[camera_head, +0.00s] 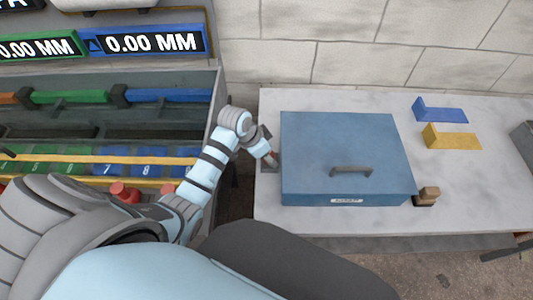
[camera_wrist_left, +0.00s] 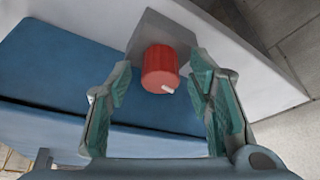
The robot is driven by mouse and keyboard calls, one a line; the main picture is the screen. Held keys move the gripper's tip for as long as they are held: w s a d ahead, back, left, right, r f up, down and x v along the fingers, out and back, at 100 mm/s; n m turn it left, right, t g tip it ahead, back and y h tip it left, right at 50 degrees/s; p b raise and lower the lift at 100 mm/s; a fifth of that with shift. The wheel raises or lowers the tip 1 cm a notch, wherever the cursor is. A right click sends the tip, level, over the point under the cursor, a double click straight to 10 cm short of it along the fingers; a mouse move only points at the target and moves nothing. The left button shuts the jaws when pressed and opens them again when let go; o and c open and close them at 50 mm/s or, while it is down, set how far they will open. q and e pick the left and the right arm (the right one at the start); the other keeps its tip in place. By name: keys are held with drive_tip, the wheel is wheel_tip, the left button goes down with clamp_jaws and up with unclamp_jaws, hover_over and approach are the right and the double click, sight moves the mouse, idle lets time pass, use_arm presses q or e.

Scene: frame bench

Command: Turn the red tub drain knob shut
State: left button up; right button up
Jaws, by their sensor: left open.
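The red knob (camera_wrist_left: 160,68) is a short ridged cylinder with a white pointer mark near the lower right of its face. It sits on a grey plate (camera_wrist_left: 150,30) beside the blue tub. My left gripper (camera_wrist_left: 163,78) is open, with one teal-padded finger on each side of the knob and gaps visible between. In the head view my left gripper (camera_head: 270,157) is at the left side of the blue tub (camera_head: 330,150) and mostly hides the knob. The tub has a closed lid with a dark handle (camera_head: 351,170). My right gripper is not in view.
The tub stands on a pale bench (camera_head: 470,190). A blue bracket (camera_head: 440,112), a yellow bracket (camera_head: 452,139) and a small brown block (camera_head: 429,194) lie to its right. A rack with coloured bars and gauge displays (camera_head: 155,41) stands left. A block wall is behind.

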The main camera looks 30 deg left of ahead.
use_arm(q)
clamp_jaws()
drive_tip(key=shift+r+p, duration=0.15)
drive_tip(key=shift+p, duration=0.2)
drive_tip(key=n+p, duration=0.1)
drive_tip(key=p, duration=0.1)
drive_tip(key=n+p, duration=0.1)
drive_tip(key=p, duration=0.1)
drive_tip(key=shift+s+d+r+n+t+y, duration=0.15)
drive_tip(key=shift+n+t+y, duration=0.15)
drive_tip(key=shift+n+y, duration=0.1)
drive_tip(key=shift+f, duration=0.3)
unclamp_jaws()
